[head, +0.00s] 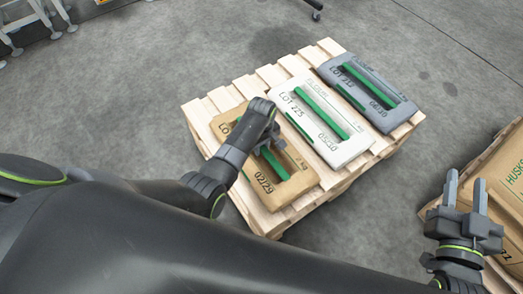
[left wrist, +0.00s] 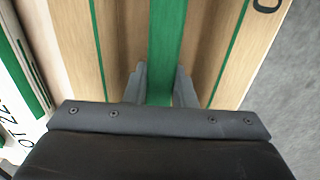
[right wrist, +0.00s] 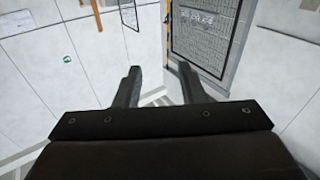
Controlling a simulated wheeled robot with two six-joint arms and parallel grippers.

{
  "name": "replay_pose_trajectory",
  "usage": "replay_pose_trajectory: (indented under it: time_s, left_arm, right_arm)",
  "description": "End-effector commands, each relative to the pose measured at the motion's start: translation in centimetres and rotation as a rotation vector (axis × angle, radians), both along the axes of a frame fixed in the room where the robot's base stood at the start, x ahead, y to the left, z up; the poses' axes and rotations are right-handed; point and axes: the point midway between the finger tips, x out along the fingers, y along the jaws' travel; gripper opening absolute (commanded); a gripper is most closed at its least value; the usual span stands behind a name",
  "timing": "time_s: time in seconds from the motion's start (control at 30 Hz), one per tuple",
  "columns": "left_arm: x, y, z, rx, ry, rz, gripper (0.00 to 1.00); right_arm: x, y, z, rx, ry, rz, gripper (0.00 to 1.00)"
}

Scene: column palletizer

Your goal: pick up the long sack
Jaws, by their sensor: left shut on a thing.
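Three sacks lie side by side on a wooden pallet (head: 218,102): a tan one (head: 292,185), a white one (head: 345,150) and a grey one (head: 402,112). Each has a green strip along its middle. I cannot tell for sure which is the long sack. My left gripper (head: 268,148) is over the tan sack, shut on its green strip. In the left wrist view the green strip (left wrist: 167,40) runs between the fingers (left wrist: 160,85). The tan sack appears to rest on the pallet. My right gripper (head: 466,190) is open and empty, with fingers pointing up.
Another tan sack (head: 508,190) lies on a second pallet at the right edge, near my right gripper. Grey concrete floor (head: 130,110) is clear around the first pallet. The right wrist view faces a white wall (right wrist: 50,80) and a grey panel (right wrist: 205,35).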

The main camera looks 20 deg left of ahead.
Motion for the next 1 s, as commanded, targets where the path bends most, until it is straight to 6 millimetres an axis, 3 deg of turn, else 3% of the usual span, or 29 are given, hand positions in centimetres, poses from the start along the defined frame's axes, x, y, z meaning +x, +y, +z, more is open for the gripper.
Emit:
replay_pose_trajectory:
  time_s: [0.77,1.0]
  left_arm:
    - [0.2,0.0,0.4,0.000,-0.006,0.000,0.00]
    - [0.3,0.0,1.2,-0.001,-0.007,-0.001,0.00]
  right_arm:
    - [0.0,0.0,-0.1,0.003,0.010,0.000,0.36]
    - [-0.4,-0.1,-2.7,0.035,0.148,-0.001,0.36]
